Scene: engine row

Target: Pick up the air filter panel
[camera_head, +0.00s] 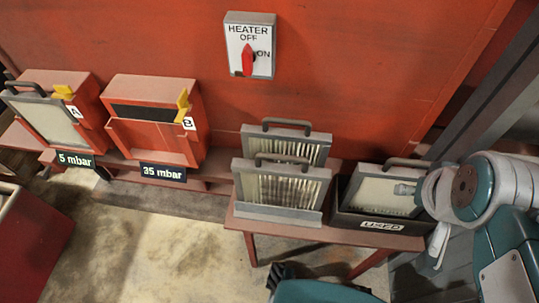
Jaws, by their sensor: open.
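Several framed filter panels with dark handles are in view. Two pleated panels stand one behind the other in a rack on a red bench: the front panel (280,187) and the rear panel (287,146). Another panel (378,192) sits tilted in a dark bin labelled USED (382,225). A pale panel (48,121) is at the front of red housing A (92,112). My gripper (422,222) is at the right, by the USED bin, open, with nothing seen between its fingers. My arm's wrist partly hides the bin's right end.
Red housing B (152,142) has a dark slot and no visible panel. Labels read 5 mbar (75,159) and 35 mbar (163,173). A heater switch (249,46) is on the red wall. The concrete floor (150,245) before the housings is clear.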

